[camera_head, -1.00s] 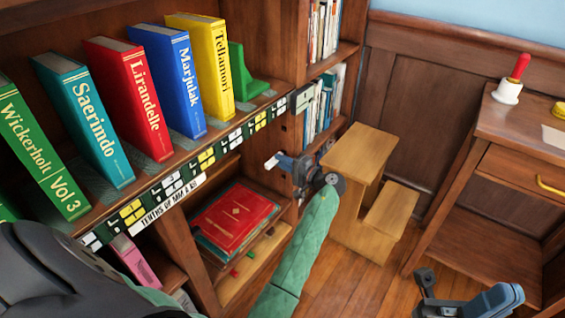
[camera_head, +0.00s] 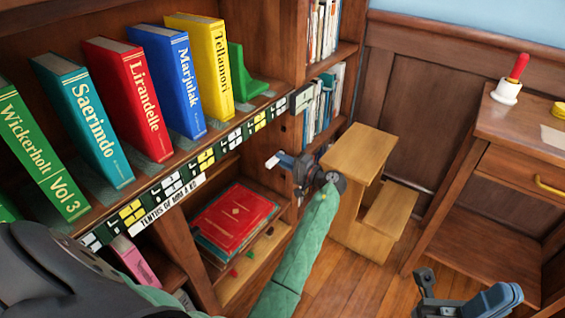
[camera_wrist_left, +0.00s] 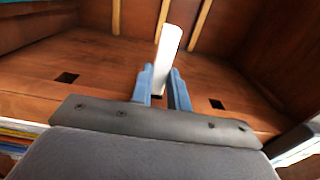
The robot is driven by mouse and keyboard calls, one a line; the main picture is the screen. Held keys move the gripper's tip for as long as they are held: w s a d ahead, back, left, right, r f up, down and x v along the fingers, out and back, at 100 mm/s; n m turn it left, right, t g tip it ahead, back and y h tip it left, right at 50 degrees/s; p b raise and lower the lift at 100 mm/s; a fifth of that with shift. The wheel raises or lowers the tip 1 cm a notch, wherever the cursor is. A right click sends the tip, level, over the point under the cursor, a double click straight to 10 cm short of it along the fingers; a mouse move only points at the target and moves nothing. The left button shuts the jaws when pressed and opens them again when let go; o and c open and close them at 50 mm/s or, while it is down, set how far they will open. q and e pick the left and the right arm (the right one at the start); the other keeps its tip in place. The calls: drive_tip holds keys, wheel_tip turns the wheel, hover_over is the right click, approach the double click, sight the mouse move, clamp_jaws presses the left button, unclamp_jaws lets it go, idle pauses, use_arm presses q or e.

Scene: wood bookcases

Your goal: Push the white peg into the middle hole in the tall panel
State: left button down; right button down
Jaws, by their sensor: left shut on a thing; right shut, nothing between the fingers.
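The white peg (camera_wrist_left: 168,45) is gripped between the blue fingers of my left gripper (camera_wrist_left: 161,88) in the left wrist view. It sticks out past the fingertips and leans a little. In the head view the peg (camera_head: 272,162) shows as a small white end at my left gripper (camera_head: 286,160), beside the bookcase upright. The middle hole is not clearly visible; the peg and fingers cover that stretch. My right gripper (camera_head: 426,281) is shut and empty at lower right.
Books (camera_head: 180,85) stand on the shelf above a patterned label strip (camera_head: 190,165). A red book (camera_head: 235,218) lies on the lower shelf. A wooden step stool (camera_head: 360,155) stands right of my left gripper, and a desk (camera_head: 520,130) further right. Floor between them is clear.

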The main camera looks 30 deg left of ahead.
use_arm(q)
drive_tip(key=shift+w+d+b, duration=0.1)
drive_tip(key=shift+w+b, duration=0.2)
drive_tip(key=shift+w, duration=0.9)
drive_tip(key=c, duration=1.3)
unclamp_jaws()
